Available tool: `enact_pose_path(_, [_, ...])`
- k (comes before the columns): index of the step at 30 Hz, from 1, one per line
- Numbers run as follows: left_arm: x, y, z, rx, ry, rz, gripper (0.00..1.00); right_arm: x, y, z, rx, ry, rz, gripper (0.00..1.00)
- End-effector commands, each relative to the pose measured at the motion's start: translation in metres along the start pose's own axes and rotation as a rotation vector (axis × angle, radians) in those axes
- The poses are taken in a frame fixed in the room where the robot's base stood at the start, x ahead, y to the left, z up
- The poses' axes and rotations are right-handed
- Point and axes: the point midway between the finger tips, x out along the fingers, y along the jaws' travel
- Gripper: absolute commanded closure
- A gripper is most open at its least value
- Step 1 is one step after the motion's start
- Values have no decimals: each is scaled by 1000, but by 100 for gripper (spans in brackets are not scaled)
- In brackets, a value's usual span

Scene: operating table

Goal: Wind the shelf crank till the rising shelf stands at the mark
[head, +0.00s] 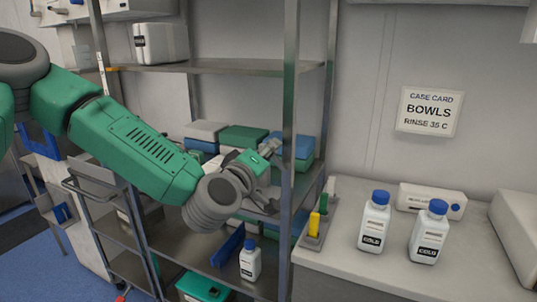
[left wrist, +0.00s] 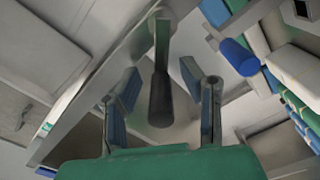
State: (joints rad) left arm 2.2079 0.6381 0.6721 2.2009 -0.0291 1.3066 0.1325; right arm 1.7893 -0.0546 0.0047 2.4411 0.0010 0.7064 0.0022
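A dark rounded handle on a grey-green stem, looking like the shelf crank's grip (left wrist: 161,98), stands between the fingers of my left gripper (left wrist: 162,88) in the left wrist view. The two blue-padded fingers are apart, with gaps on both sides of the handle. In the head view my left gripper (head: 268,160) is at the metal rack's front right post, which partly hides it; I cannot make out the crank there. The rack has an upper shelf (head: 225,67) and lower ones. A small orange strip (head: 113,69) is at the left post; I cannot tell whether it is the mark. My right gripper is out of view.
Boxes with green, blue and grey lids (head: 243,137) fill the middle of the rack. A white bottle (head: 250,262) stands lower down. Two blue-capped bottles (head: 374,225) stand on the right counter (head: 345,272), beside a holder with a yellow item (head: 314,224).

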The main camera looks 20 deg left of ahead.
Motion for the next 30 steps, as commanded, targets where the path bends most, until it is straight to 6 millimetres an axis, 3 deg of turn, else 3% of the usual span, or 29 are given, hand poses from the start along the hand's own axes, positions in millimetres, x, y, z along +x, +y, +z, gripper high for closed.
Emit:
enact_pose_path(5, [-16, 0, 0, 0, -2, 0, 64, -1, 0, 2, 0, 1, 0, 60])
enact_pose_path(15, [-68, -1, 0, -1, -2, 0, 64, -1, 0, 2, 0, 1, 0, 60])
enact_pose_path(30, [-76, 0, 4, 42, -6, -7, 64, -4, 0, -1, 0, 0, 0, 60])
